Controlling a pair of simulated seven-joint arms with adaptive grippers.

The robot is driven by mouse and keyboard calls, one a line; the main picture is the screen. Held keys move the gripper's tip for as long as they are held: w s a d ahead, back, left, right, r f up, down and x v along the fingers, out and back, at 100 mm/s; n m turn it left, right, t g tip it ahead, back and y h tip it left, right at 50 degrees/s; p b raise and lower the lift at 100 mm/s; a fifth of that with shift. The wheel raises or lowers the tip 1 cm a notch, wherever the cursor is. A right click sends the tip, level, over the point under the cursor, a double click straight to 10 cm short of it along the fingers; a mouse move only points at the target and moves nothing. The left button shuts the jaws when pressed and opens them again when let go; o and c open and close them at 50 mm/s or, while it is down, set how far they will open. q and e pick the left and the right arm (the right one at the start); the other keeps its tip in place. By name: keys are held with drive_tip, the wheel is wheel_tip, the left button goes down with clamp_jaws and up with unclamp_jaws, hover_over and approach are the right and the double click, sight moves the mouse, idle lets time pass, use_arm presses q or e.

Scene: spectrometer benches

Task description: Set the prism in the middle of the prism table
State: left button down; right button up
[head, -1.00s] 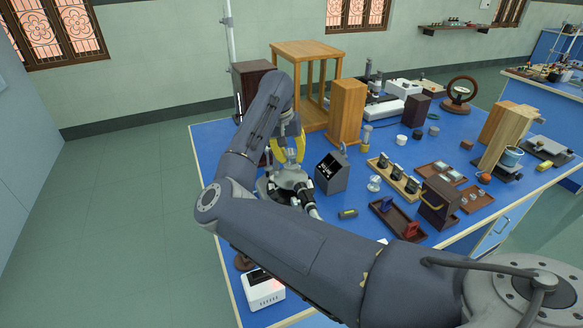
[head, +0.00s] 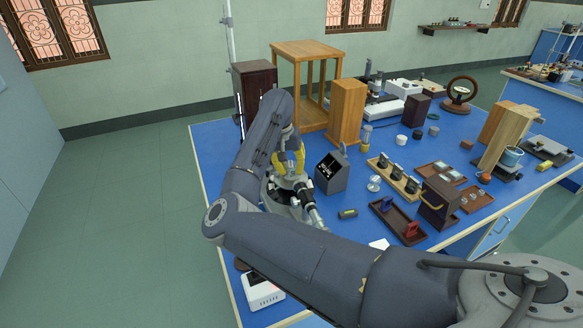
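The prism table is at or just below the fingertips and cannot be made out clearly. I cannot make out the prism; it may be between the fingers or hidden by them. The finger gap is too small to tell whether the gripper is open or shut. My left gripper is not in view.
A dark grey box with a display (head: 331,173) stands close to the right of the spectrometer. A wooden block (head: 346,112) and an open wooden frame (head: 306,48) stand behind. Trays of small parts (head: 398,221) lie to the right. A white box (head: 262,291) is at the front left.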

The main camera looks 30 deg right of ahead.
sight(285, 165)
drive_tip(key=o, duration=0.5)
drive_tip(key=shift+r, duration=0.15)
drive_tip(key=r, duration=0.4)
drive_tip(key=a+r, duration=0.1)
drive_tip(key=r, duration=0.3)
drive_tip(key=a+r, duration=0.1)
drive_tip(key=r, duration=0.2)
drive_tip(key=shift+w+a+r, duration=0.15)
drive_tip(key=shift+w+r, duration=0.1)
drive_tip(key=shift+r, duration=0.15)
